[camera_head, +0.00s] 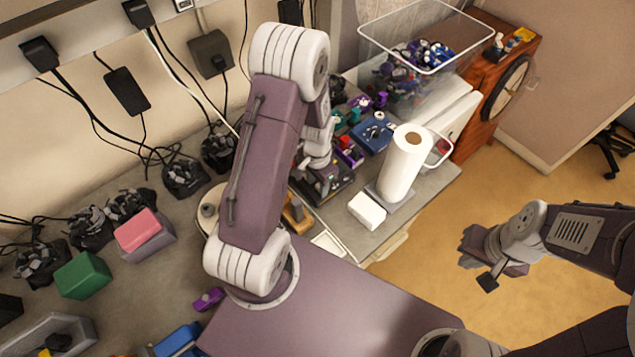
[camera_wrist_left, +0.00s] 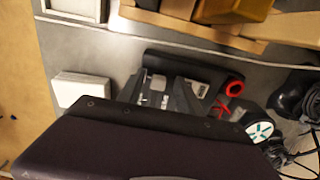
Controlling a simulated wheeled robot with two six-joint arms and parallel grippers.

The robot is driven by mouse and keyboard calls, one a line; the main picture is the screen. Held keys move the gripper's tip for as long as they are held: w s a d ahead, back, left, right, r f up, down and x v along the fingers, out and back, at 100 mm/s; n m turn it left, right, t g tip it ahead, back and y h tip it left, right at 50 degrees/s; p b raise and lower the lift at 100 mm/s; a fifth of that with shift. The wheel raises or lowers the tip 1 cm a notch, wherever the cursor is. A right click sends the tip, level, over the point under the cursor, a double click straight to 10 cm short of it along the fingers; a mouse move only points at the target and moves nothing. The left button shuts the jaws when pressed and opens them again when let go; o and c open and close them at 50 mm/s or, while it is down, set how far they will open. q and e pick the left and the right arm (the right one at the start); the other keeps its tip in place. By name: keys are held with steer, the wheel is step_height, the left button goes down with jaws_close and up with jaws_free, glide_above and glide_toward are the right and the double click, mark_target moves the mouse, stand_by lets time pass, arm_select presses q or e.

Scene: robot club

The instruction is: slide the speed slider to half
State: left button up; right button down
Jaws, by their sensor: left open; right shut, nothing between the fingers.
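My left gripper (camera_head: 318,178) points down at the bench, under the raised left arm. It is open, and its grey fingers (camera_wrist_left: 178,92) show in the left wrist view past the dark edge of my wrist. A black object (camera_wrist_left: 195,66) lies just beyond the fingers, with a red part (camera_wrist_left: 234,86) at its right end. I cannot make out the speed slider or its setting; the gripper and arm may hide it. My right gripper (camera_head: 480,272) is shut and empty, out over the floor at the right.
A paper towel roll (camera_head: 402,168) and a white block (camera_head: 367,211) stand right of the left gripper. A blue tray (camera_head: 373,138) and a clear bin (camera_head: 452,70) are behind. A green block (camera_head: 82,276) and a pink block (camera_head: 138,230) sit at left. Cables hang along the wall.

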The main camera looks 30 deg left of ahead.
arm_select(q)
steer(key=shift+f, duration=0.15)
steer(key=shift+s, duration=0.1)
jaws_close()
stand_by(1.3)
